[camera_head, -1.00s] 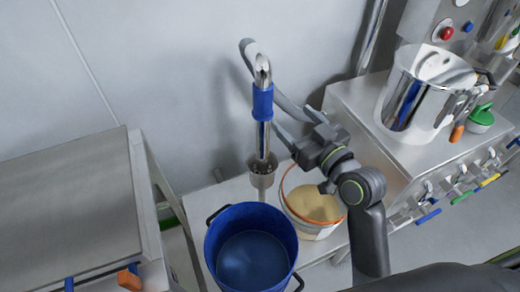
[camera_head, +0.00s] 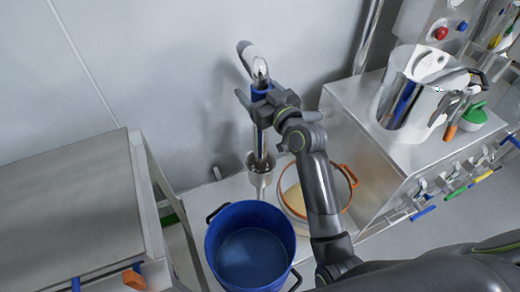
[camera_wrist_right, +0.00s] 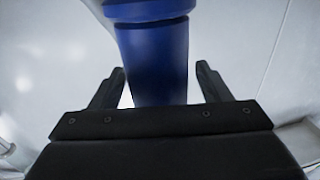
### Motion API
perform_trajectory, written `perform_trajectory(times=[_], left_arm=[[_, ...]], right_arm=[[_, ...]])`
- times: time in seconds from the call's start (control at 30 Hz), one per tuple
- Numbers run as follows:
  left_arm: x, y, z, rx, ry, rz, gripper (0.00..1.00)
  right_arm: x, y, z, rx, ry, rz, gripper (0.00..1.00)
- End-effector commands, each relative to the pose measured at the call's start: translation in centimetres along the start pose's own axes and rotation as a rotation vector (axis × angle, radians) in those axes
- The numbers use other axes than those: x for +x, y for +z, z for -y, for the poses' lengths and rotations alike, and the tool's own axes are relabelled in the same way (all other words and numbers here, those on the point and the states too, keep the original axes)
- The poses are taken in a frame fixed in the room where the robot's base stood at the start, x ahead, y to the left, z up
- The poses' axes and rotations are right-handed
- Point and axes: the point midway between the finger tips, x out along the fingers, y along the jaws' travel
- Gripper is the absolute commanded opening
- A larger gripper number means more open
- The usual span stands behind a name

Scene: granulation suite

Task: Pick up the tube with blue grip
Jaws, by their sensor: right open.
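The tube (camera_head: 261,143) is a shiny upright metal pipe with a blue grip (camera_head: 260,94) near its top, standing in a metal cup-shaped holder (camera_head: 260,170). A curved grey hose joins its top end. My right gripper (camera_head: 257,101) is at the blue grip, with its jaws open around it. In the right wrist view the blue grip (camera_wrist_right: 155,62) stands between the two dark fingers, with a gap visible on each side. Part of the grip is hidden behind the gripper in the head view. My left gripper is not in view.
A blue bucket (camera_head: 213,246) stands in front of the tube. A clear tub with an orange rim (camera_head: 352,178) is partly behind my right arm. A steel pot (camera_head: 392,95) sits on the right counter. A metal table (camera_head: 65,210) is at the left.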

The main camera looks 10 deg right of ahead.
Motion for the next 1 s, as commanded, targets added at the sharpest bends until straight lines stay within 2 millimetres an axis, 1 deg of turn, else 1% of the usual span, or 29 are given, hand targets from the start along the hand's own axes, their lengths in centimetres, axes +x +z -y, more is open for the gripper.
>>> perform_trajectory(times=[0.1,0.33,0.37,0.87,0.9,1.0], left_arm=[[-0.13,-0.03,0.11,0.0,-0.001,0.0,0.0],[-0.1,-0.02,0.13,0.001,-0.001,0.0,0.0],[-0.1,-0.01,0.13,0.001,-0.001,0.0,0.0],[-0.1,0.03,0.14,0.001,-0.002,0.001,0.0],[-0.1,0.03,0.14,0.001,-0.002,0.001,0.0],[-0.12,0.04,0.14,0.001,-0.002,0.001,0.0]], right_arm=[[0.73,-0.03,-0.01,-0.001,0.0,0.0,0.7],[0.82,0.04,-0.03,-0.001,0.001,0.0,0.7],[0.81,0.04,-0.03,-0.001,0.001,0.0,0.68],[0.78,0.05,-0.03,-0.001,0.001,0.001,0.02],[0.78,0.05,-0.03,-0.001,0.001,0.001,0.0],[0.79,-0.12,-0.03,-0.001,0.001,-0.003,0.0]])
